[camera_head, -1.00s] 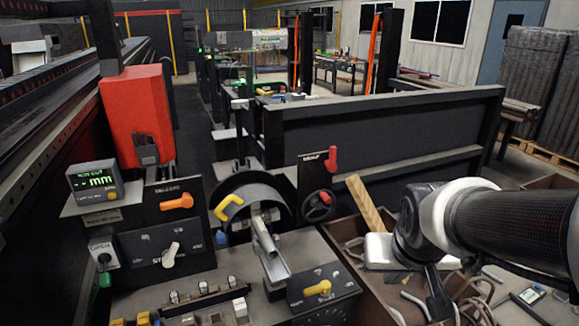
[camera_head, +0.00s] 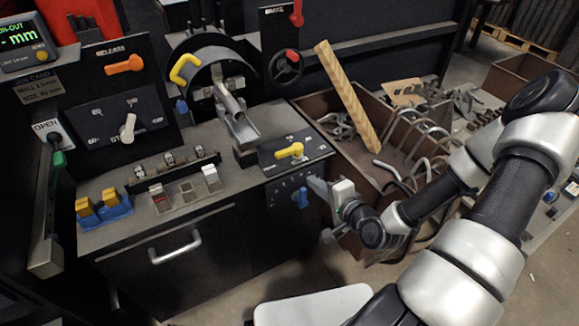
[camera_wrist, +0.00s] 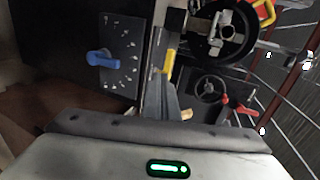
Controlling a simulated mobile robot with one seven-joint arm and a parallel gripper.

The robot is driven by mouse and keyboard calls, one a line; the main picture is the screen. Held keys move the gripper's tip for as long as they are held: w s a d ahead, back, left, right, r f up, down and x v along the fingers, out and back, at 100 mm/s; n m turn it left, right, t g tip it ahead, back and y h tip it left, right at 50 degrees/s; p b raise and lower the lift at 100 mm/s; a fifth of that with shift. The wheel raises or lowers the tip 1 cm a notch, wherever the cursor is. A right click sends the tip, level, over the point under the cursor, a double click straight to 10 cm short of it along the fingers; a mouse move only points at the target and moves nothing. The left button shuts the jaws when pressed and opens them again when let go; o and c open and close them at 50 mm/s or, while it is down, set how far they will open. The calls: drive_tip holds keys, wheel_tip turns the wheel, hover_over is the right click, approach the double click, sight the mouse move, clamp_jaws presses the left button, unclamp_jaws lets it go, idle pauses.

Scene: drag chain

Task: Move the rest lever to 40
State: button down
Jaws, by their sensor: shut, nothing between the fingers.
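No label reading "rest" is legible, so I cannot tell which handle it is. A blue lever (camera_head: 302,198) sits on a black dial plate (camera_head: 284,190) on the cabinet's front. In the wrist view the blue lever (camera_wrist: 100,58) lies beside white scale marks too small to read. A white lever (camera_head: 128,128) stands nearly upright on a panel marked 60, 80 and 100. A yellow lever (camera_head: 290,151) is on the sloped top panel. My gripper (camera_head: 316,188) is shut and empty, just right of the blue lever; contact cannot be told.
An orange release handle (camera_head: 125,65), a yellow handle (camera_head: 183,70) and a red brake lever (camera_head: 296,14) stand behind. A brown bin (camera_head: 314,106) of bent metal rods, with a wooden bar (camera_head: 347,97), is to the right.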

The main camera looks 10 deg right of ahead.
drive_tip(key=b, duration=0.2)
approach(286, 156)
drive_tip(key=x, duration=0.5)
drive_tip(key=shift+w+a+f+m, duration=0.2)
drive_tip(key=shift+w+m, duration=0.1)
drive_tip(key=shift+w, duration=0.15)
